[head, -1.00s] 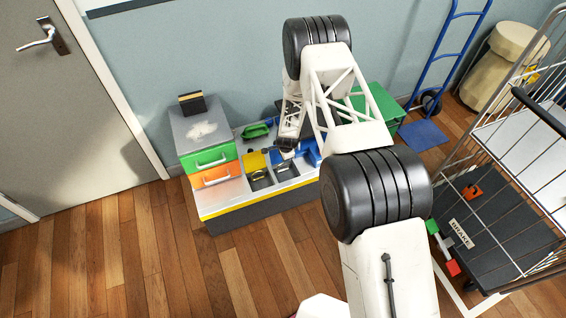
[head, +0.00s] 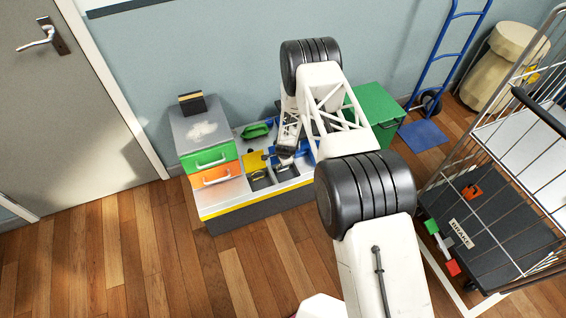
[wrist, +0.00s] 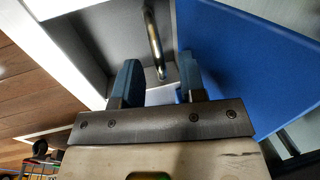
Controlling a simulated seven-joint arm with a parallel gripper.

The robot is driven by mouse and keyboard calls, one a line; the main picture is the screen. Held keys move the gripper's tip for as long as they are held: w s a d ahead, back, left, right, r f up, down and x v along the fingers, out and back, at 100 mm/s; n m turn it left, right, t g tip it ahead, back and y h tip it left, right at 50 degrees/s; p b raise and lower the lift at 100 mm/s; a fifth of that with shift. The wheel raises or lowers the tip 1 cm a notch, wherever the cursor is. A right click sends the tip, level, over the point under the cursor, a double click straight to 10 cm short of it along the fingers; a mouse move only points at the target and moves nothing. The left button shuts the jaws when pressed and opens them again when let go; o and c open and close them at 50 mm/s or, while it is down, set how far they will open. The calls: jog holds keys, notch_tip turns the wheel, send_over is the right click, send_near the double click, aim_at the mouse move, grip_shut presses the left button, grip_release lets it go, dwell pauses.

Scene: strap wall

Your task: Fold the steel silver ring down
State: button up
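The steel silver ring (wrist: 154,42) shows in the wrist view as a curved metal bar running from the top edge down towards the gap between my fingers, against a grey recess (wrist: 105,40). My gripper (wrist: 160,72) is open, with one blue-grey finger on each side of the ring's lower end; no contact is visible. In the head view my gripper (head: 278,154) is over the right part of the low white unit (head: 232,206). The ring cannot be made out there, as my wrist and gripper cover that area.
A blue panel (wrist: 245,65) stands close right of my fingers in the wrist view. In the head view a yellow flap (head: 256,162) is just left of my gripper. Green and orange drawers (head: 216,176) lie further left, and a green box (head: 378,112) stands right.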

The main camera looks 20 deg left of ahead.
jog(key=shift+c, duration=0.2)
grip_shut()
jog(key=shift+s+d, duration=0.1)
jog(key=shift+d, duration=0.05)
jog(key=shift+s+d+f, duration=0.2)
jog(key=shift+s+d, duration=0.25)
jog(key=shift+s+d+f, duration=0.15)
jog(key=shift+s+d, duration=0.3)
jog(key=shift+s+d+f, duration=0.95)
jog(key=shift+s+d, duration=0.05)
jog(key=shift+s, duration=0.05)
jog(key=shift+o, duration=0.2)
grip_release()
jog(key=shift+w, duration=0.1)
jog(key=shift+r, duration=0.15)
